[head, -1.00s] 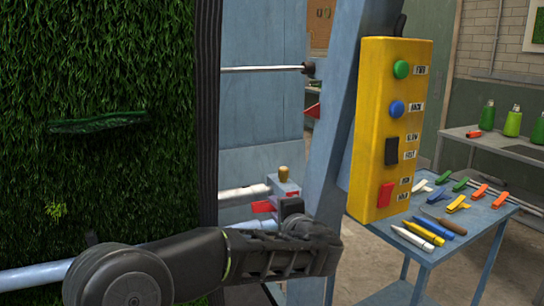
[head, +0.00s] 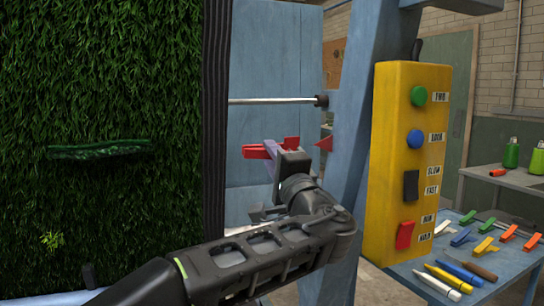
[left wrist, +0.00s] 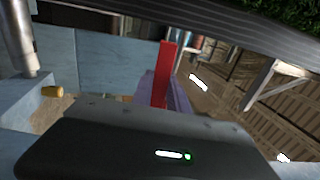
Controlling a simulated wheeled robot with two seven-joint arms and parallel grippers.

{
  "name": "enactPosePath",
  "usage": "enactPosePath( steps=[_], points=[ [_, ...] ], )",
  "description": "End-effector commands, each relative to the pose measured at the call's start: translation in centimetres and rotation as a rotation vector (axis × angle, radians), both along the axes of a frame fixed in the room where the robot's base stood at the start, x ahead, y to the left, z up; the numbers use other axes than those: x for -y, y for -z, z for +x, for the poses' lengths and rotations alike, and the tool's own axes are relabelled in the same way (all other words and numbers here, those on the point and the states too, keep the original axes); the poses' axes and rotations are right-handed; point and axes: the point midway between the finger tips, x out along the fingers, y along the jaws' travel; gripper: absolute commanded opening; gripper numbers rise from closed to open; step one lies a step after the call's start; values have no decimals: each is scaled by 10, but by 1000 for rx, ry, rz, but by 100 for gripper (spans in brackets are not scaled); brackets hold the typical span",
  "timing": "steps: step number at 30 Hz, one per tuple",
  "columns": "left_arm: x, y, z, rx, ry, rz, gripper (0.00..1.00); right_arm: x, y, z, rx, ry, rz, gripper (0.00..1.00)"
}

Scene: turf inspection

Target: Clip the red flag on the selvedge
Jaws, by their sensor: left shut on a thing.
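My left gripper (head: 283,160) is shut on the red flag (head: 257,151), a red clip that sticks out leftward from the jaws. In the left wrist view the red flag (left wrist: 164,75) stands up beyond the dark gripper body. The selvedge (head: 215,130) is the black ribbed strip along the right edge of the green turf (head: 110,90). The flag's tip is to the right of the selvedge, with a gap in the picture. In the left wrist view the selvedge (left wrist: 210,30) crosses the top. My right gripper is not in view.
A blue frame post (head: 355,120) and a yellow control box (head: 410,160) stand right of the gripper. A metal rod (head: 275,101) runs above it. A blue table (head: 500,262) at the right holds clips and markers.

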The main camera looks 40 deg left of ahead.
Motion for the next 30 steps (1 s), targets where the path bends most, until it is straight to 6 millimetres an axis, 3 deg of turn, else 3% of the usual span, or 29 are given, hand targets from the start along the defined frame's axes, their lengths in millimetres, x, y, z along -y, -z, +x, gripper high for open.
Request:
enactPosePath(
  steps=[15, 30],
  points=[
    [-31, -15, 21, -2, -1, -1, 0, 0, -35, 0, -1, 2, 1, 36],
    [-55, -18, 38, -1, 0, -1, 0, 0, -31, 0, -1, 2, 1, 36]
  ],
)
